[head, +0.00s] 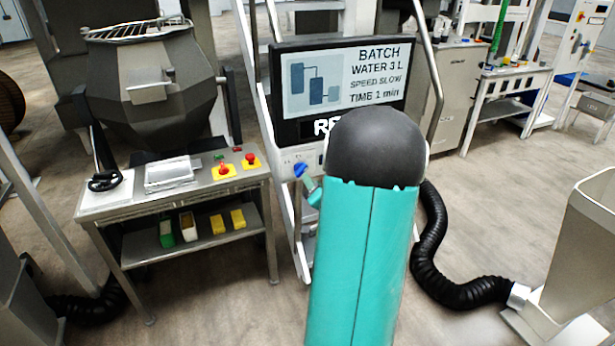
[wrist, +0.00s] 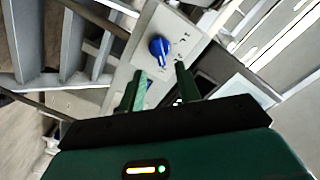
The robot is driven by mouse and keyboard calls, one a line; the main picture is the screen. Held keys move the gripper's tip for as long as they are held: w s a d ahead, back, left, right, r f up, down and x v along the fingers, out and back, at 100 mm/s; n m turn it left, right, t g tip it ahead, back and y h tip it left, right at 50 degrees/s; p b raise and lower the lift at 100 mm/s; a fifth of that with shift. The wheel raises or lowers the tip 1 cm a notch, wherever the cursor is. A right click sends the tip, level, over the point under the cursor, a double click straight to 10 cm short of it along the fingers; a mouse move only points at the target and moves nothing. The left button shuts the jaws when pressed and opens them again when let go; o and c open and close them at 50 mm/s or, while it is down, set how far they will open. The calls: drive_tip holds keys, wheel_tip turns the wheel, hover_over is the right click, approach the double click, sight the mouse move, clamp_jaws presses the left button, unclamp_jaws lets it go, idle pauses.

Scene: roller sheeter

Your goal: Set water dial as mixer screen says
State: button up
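The mixer screen (head: 340,80) reads "BATCH", "WATER 3 L", "SPEED SLOW" and "TIME 1 min". The water dial is a blue knob (wrist: 159,47) on a light grey panel (wrist: 180,25) in the wrist view. It also shows in the head view (head: 300,170), just below the screen. Its scale marks are too small to read. My gripper (wrist: 158,78) is open, with its two fingers apart and nothing seen between them. The fingertips point at the panel just short of the knob. In the head view my arm hides part of the panel.
A steel table (head: 180,195) with red buttons and a metal box stands left, below a dark mixer bowl (head: 155,90). Black hoses (head: 440,270) lie on the floor at right and left. A white hopper (head: 580,260) stands at the right edge.

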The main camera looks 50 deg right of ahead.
drive_tip(key=v, duration=0.8)
drive_tip(key=shift+w, duration=0.1)
idle(0.5)
